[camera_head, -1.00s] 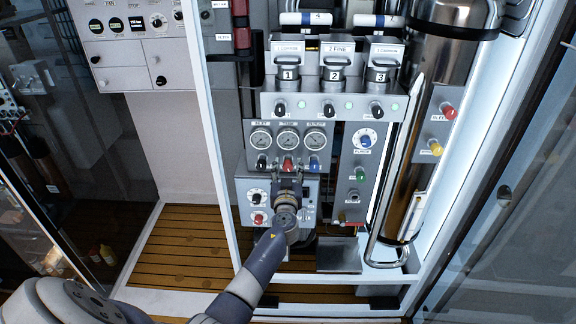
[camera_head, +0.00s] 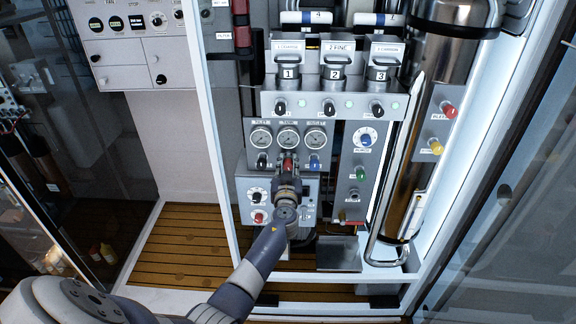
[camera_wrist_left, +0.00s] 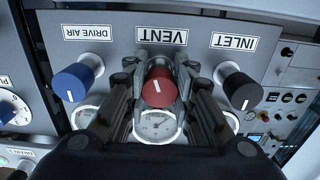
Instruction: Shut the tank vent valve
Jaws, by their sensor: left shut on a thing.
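The vent valve is a red knob (camera_wrist_left: 158,88) under an upside-down VENT label (camera_wrist_left: 162,36) in the left wrist view. A short white mark on its face is slightly tilted. In the head view the red knob (camera_head: 289,164) is the middle one of three under the gauges, partly hidden by my gripper. My left gripper (camera_wrist_left: 157,82) is shut on the red knob, with a finger on each side of it. In the head view my left gripper (camera_head: 288,175) reaches up to the panel from below. My right gripper is not in view.
In the left wrist view a blue DRIVE AIR knob (camera_wrist_left: 77,81) stands left of the vent knob and a black INLET knob (camera_wrist_left: 238,87) right of it. Gauges (camera_head: 288,138) sit just above the knobs in the head view. A steel cylinder (camera_head: 427,120) stands at the right.

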